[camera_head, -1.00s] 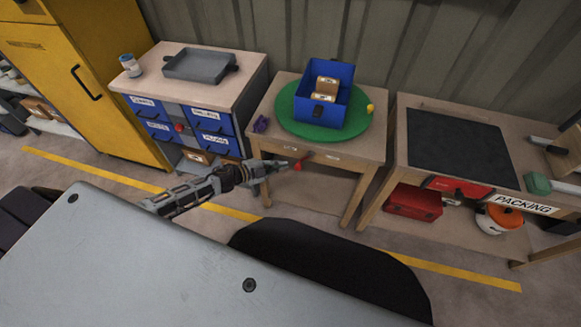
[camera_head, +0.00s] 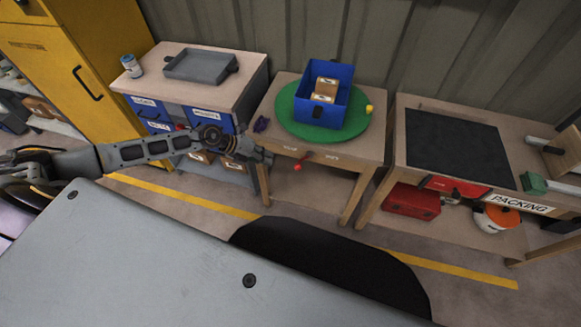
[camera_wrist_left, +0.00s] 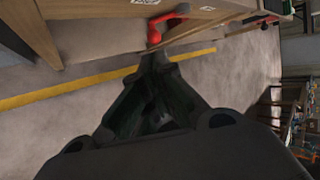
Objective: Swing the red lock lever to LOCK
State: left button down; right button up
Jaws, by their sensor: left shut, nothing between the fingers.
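The red lock lever (camera_head: 303,161) is on the front edge of the wooden table with the green turntable (camera_head: 285,112). It hangs down and slants slightly to the left, between two small white labels too small to read. My left gripper (camera_head: 268,158) is just left of the lever, apart from it in the head view, shut and empty. In the left wrist view the gripper (camera_wrist_left: 155,60) points toward the red lever (camera_wrist_left: 155,32), whose rounded end lies just beyond the fingertips; I cannot tell there whether they touch. My right gripper is not in view.
A blue open box (camera_head: 341,107) with cartons stands on the turntable. A cabinet with blue drawers (camera_head: 150,106) stands left, partly behind my left arm. A packing bench (camera_head: 400,148) stands right. The floor before the table is clear.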

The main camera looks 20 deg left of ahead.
pick_arm(q)
jog(key=shift+s+a+r, duration=0.1)
jog(key=shift+s+a, duration=0.05)
jog(key=shift+a, duration=0.25)
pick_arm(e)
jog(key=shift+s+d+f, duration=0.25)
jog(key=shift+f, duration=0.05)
pick_arm(q)
jog(key=shift+d, duration=0.15)
jog(key=b+x, duration=0.2)
jog(key=x, duration=1.2)
jog(key=shift+a+f, duration=0.25)
jog(key=shift+a, duration=0.05)
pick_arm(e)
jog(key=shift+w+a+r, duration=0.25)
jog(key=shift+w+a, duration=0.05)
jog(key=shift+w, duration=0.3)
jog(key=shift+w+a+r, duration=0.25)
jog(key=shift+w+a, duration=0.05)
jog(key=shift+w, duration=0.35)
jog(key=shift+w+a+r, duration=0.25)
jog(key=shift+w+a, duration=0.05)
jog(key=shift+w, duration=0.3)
